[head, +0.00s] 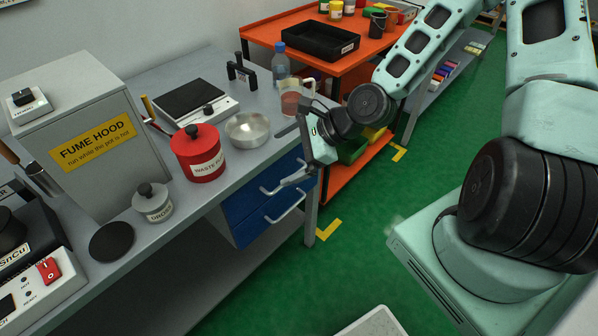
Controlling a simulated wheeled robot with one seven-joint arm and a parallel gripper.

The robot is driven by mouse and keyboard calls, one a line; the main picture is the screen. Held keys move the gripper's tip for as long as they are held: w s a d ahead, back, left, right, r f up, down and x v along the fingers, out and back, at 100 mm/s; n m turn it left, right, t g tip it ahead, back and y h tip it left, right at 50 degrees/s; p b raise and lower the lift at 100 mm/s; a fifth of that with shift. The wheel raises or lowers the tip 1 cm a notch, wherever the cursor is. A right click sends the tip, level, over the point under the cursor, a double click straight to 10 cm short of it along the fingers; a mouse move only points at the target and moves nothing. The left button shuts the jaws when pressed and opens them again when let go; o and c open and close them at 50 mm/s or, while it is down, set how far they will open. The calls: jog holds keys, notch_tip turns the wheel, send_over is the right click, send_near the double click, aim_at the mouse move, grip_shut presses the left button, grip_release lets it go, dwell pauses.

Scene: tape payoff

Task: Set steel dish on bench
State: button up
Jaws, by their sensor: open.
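The steel dish (247,131), a shallow round shiny bowl, sits upright on the grey bench (213,96) near its front edge. My gripper (289,156) is open and empty in the head view. It is just right of the dish, by the bench's front edge, with its fingers pointing left toward the dish. A gap shows between the fingers and the dish.
A red waste pot (198,153) stands left of the dish, a scale (196,104) behind it. A measuring jug (292,103) and a bottle (280,67) stand behind my gripper. Blue drawers (270,199) lie below. An orange shelf cart (285,32) stands at the back.

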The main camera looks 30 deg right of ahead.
jog(key=s+a+r+n+g+h, duration=0.3)
jog(key=s+r+n, duration=0.4)
jog(key=s+n, duration=0.3)
jog(key=s+a+r+n+g+h, duration=0.2)
jog(key=s+a+r+n+h, duration=0.2)
jog(key=n, duration=1.4)
jog(key=s+a+r, duration=0.1)
jog(key=s+r, duration=0.2)
jog(key=s, duration=0.3)
jog(key=shift+a+g+h, duration=0.3)
jog(key=shift+g, duration=0.1)
jog(key=shift+d, duration=0.1)
